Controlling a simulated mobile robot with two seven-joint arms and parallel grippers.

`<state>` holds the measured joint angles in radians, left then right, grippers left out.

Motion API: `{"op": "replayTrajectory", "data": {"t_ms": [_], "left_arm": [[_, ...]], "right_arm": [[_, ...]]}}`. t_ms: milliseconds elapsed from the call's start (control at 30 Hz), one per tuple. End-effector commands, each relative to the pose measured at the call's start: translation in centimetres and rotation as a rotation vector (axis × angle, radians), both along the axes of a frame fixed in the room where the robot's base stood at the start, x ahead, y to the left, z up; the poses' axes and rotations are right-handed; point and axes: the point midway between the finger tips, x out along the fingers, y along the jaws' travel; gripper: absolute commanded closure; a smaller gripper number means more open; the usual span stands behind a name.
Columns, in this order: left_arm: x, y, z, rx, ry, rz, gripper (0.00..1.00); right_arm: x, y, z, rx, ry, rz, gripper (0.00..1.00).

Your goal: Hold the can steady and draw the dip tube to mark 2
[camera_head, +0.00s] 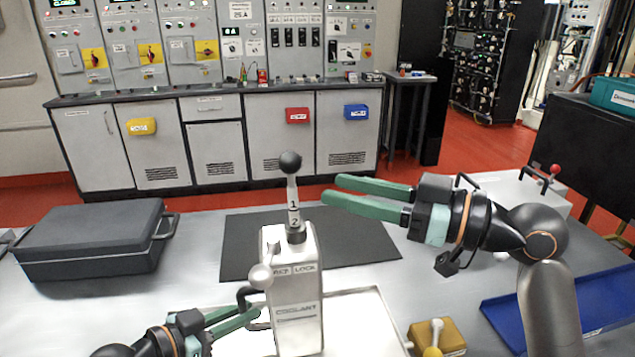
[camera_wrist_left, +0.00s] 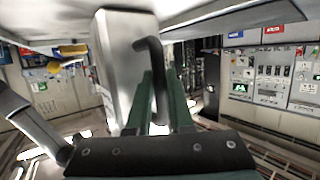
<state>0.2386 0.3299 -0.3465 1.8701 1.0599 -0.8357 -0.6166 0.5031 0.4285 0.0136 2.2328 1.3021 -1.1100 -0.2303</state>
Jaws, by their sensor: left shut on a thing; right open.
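The white can (camera_head: 297,325) stands upright on a pale tray, with a "LOCK" label and a "COOLANT" label on its front. The dip tube (camera_head: 293,190) rises from a black collar on its top and ends in a black ball. Marks 1 and 2 show on the tube, with 2 just above the collar. A pale ball-ended lever (camera_head: 260,277) sits at the can's upper left. My left gripper (camera_head: 256,314) is shut on the can's black side handle (camera_wrist_left: 157,75). My right gripper (camera_head: 328,189) is open and empty, to the right of the tube and apart from it.
A dark mat (camera_head: 360,245) lies behind the can. A dark case (camera_head: 90,240) is at left. A yellow block with a pale lever (camera_head: 450,337) is at front right, near a blue tray (camera_head: 590,300). A white box with a red knob (camera_head: 500,190) stands behind my right arm.

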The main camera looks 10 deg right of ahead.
Motion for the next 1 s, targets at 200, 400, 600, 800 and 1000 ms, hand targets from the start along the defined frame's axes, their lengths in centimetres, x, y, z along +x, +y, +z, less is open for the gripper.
{"op": "replayTrajectory", "data": {"t_ms": [200, 400, 600, 800, 1000], "left_arm": [[-0.06, 0.19, -0.74, 0.014, 0.011, 0.0, 1.0], [-0.06, 0.19, -0.74, 0.014, 0.011, 0.0, 0.79], [-0.03, 0.11, -0.44, 0.009, 0.007, 0.0, 0.57], [-0.01, 0.05, -0.22, 0.004, 0.003, 0.0, 0.46], [-0.12, 0.23, -0.07, 0.003, 0.002, 0.001, 0.46]], "right_arm": [[-0.68, -0.82, -0.01, -0.001, -0.001, 0.001, 0.57], [-0.66, -0.82, 0.0, 0.0, -0.001, 0.001, 0.57], [-0.64, -0.81, 0.01, 0.0, -0.001, 0.001, 0.57], [-0.62, -0.81, 0.03, 0.0, -0.001, 0.001, 0.57], [-0.62, -0.81, 0.04, 0.0, -0.001, 0.001, 0.57]]}}
